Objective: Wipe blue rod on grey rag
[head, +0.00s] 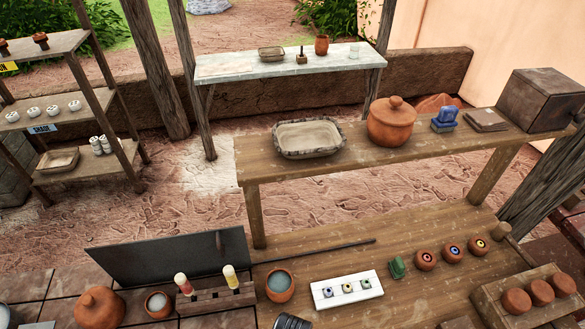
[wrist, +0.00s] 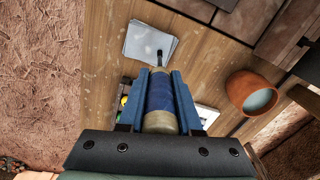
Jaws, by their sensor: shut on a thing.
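The blue rod (wrist: 160,92) is in my gripper (wrist: 160,103), seen in the wrist view. It has a blue middle, pale tan ends and a thin dark tip pointing away from me. The gripper's blue fingers are shut on its sides. A pale grey rag (wrist: 143,42) lies flat on the wooden table beyond the rod. The dark tip overlaps the rag's near right edge in the picture; I cannot tell whether it touches. In the head view only a dark part of my arm (head: 292,321) shows at the bottom edge; the rod and this rag are not seen there.
A clay pot of water (wrist: 256,95) stands right of the rod; it also shows in the head view (head: 280,286). A wooden rack (head: 215,300) with red-topped and yellow-topped rods is left of it. A white tray (head: 346,288) with small colored pieces lies right of it.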

